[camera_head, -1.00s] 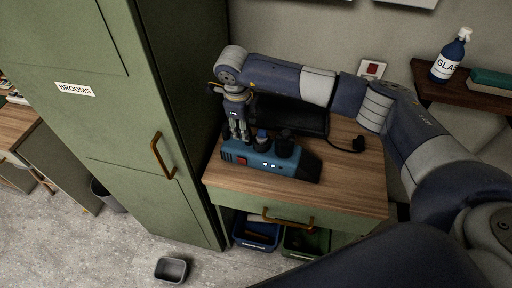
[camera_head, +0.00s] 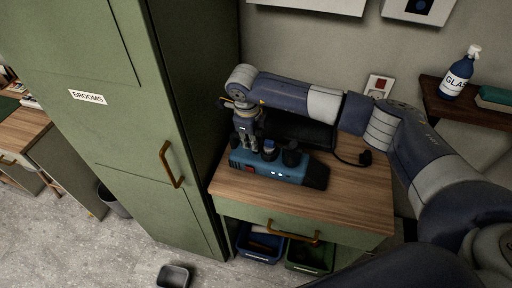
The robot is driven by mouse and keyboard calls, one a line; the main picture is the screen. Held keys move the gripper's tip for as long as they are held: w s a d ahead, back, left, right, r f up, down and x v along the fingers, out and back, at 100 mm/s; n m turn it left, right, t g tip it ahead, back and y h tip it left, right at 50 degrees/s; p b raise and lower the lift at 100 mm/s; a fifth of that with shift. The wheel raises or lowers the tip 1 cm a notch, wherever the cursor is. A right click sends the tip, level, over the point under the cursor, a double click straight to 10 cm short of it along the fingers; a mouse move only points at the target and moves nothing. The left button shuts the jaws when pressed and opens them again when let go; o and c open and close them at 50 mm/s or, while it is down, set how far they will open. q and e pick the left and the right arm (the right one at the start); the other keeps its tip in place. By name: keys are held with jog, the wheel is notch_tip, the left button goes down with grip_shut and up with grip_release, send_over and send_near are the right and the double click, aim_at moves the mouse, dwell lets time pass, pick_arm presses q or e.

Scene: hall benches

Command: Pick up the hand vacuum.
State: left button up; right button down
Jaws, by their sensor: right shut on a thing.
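The hand vacuum (camera_head: 291,170) is a blue body with a red button and a dark nozzle pointing right. It lies along the wooden top of a small green cabinet (camera_head: 350,200). My right gripper (camera_head: 249,148) comes down from above at the vacuum's left end and is shut on it. The fingertips are partly lost against the dark parts behind, and I cannot tell whether the vacuum is clear of the wood. My left gripper is not in view.
A black case-like object (camera_head: 300,130) with a cable lies behind the vacuum. A tall green cupboard (camera_head: 130,130) marked BROOMS stands close at left. Blue (camera_head: 262,245) and green (camera_head: 310,257) bins sit below. A spray bottle (camera_head: 458,76) stands on the right shelf (camera_head: 440,103).

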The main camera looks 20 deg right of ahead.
notch_tip(320, 180, up, 10)
jog(key=b, duration=0.3)
jog(key=shift+w, duration=0.15)
jog(key=shift+d+r+p, duration=0.1)
jog(key=shift+r+p, duration=0.8)
jog(key=shift+r, duration=1.55)
jog(key=shift+d, duration=0.1)
